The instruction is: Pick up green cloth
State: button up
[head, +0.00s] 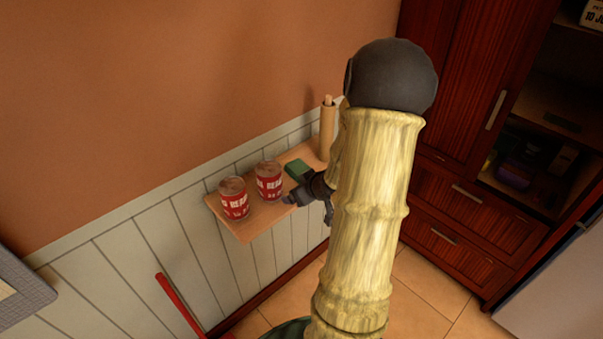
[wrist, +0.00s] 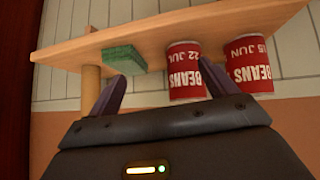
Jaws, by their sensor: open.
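The green cloth (head: 298,169) is a small block-like pad lying on a wooden wall shelf (head: 248,226), between a red can and an upright roll. It also shows in the wrist view (wrist: 122,58), just beyond the tip of the left finger. My gripper (head: 308,205) is at the shelf's front edge, close to the cloth. In the wrist view my gripper (wrist: 160,72) has its fingers spread with nothing between them. The cloth sits mostly to the left of the gap between the fingers, and the wrist picture looks upside down.
Two red bean cans (head: 234,198) (head: 268,180) stand on the shelf left of the cloth. In the wrist view the nearer can (wrist: 186,72) is by the right finger. A tan upright roll (head: 327,128) stands behind. A dark red cabinet (head: 455,75) is at right.

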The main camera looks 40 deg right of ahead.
jog(key=s+d+t, duration=0.4)
jog(key=s+d, duration=0.1)
jog(key=d, duration=0.4)
jog(key=shift+r+t+y, duration=0.15)
jog(key=shift+t+y, duration=0.25)
jog(key=shift+w, duration=0.1)
jog(key=p, duration=0.2)
send_near(294, 168)
jog(key=shift+w+d+f, duration=0.85)
jog(key=shift+d+f, duration=0.1)
jog(key=shift+f, duration=0.15)
jog(key=shift+w, duration=0.1)
